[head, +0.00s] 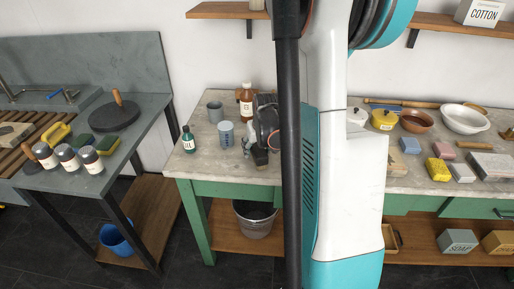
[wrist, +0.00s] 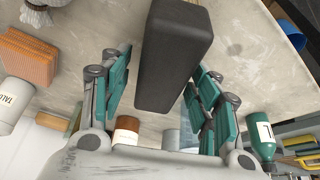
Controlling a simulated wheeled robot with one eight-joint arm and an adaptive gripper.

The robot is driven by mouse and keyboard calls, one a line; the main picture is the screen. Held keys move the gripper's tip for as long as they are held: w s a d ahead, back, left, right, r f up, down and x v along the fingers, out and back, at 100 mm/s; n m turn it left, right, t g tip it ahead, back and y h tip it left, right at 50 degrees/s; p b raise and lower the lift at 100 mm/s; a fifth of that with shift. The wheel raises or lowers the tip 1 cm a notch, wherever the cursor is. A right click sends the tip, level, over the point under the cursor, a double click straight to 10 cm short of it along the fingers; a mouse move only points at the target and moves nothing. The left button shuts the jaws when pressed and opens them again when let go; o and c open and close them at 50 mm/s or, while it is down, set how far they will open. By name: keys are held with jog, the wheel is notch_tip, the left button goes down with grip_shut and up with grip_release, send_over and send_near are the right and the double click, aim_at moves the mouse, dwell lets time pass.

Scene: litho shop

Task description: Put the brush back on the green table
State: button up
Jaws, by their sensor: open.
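My gripper (head: 265,128) is over the green table (head: 198,188), at the left of my arm, near the bottles. In the wrist view my gripper (wrist: 160,95) is open, with its teal finger pads apart. A dark, long block (wrist: 174,62), possibly the brush, lies between the pads, with gaps at its sides. In the head view a dark piece (head: 260,156) shows below my gripper at the grey tabletop. I cannot tell whether the block rests on the top. A white bristled thing (wrist: 38,14) shows at the wrist view's upper left.
A green bottle (head: 188,139), blue-grey cup (head: 226,134) and brown bottle (head: 246,100) stand close to my gripper. An orange-brown block (wrist: 29,58) and a talc bottle (wrist: 14,103) show in the wrist view. A separate grey bench (head: 130,128) is at the left. My arm hides the table's middle.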

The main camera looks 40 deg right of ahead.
jog(key=p+v, duration=0.4)
jog(key=v, duration=0.7)
jog(key=shift+s+a+r, duration=0.1)
jog(key=shift+s+r, duration=0.1)
jog(key=shift+r, duration=0.15)
